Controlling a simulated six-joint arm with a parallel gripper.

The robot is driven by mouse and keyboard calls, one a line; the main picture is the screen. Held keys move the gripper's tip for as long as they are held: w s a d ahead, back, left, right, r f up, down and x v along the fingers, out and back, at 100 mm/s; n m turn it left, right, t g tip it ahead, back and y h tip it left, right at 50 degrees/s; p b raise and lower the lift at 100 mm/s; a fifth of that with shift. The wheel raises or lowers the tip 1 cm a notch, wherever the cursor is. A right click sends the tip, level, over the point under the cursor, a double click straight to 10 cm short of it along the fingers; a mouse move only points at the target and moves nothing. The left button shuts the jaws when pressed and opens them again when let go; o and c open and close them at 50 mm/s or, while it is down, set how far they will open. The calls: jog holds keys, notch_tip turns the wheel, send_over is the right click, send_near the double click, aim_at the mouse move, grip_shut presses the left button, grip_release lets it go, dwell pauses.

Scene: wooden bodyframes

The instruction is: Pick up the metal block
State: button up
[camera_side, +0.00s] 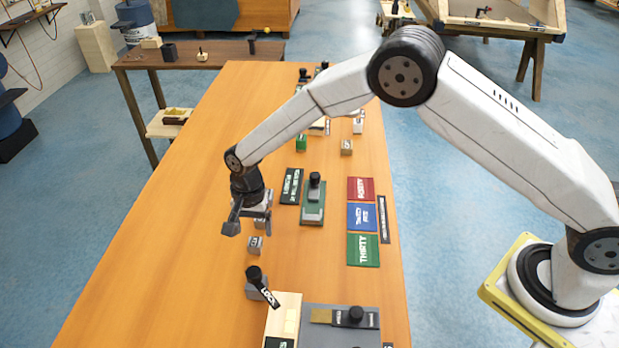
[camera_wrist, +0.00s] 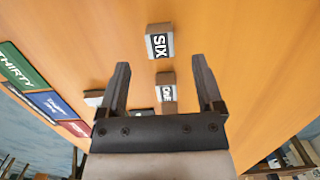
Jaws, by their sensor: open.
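My gripper (camera_side: 250,221) is open, pointing down over the left half of the wooden table. In the wrist view, my gripper (camera_wrist: 160,68) shows two dark fingers spread apart with nothing held. A small grey and brown block marked "SIX" (camera_wrist: 159,42) lies beyond the fingertips. A similar block, seemingly marked "ONE" (camera_wrist: 166,90), appears between the fingers in the picture. In the side view, one small grey block (camera_side: 255,245) sits just in front of the gripper and another (camera_side: 262,222) is partly hidden by it. I cannot tell which is the metal block.
A grey block with a black knob and "LOCK" tag (camera_side: 257,288) stands nearer the camera. Green (camera_side: 363,250), blue (camera_side: 362,217) and red (camera_side: 360,188) plates lie to the right. A green block (camera_side: 301,143) and tan block (camera_side: 346,147) sit farther back. The table's left side is clear.

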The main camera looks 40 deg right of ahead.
aim_at(254, 242)
jog(key=shift+s+a+f, duration=0.15)
jog(key=shift+f, duration=1.1)
jog(key=shift+s+a+f, duration=0.1)
jog(key=shift+f, duration=1.1)
grip_shut()
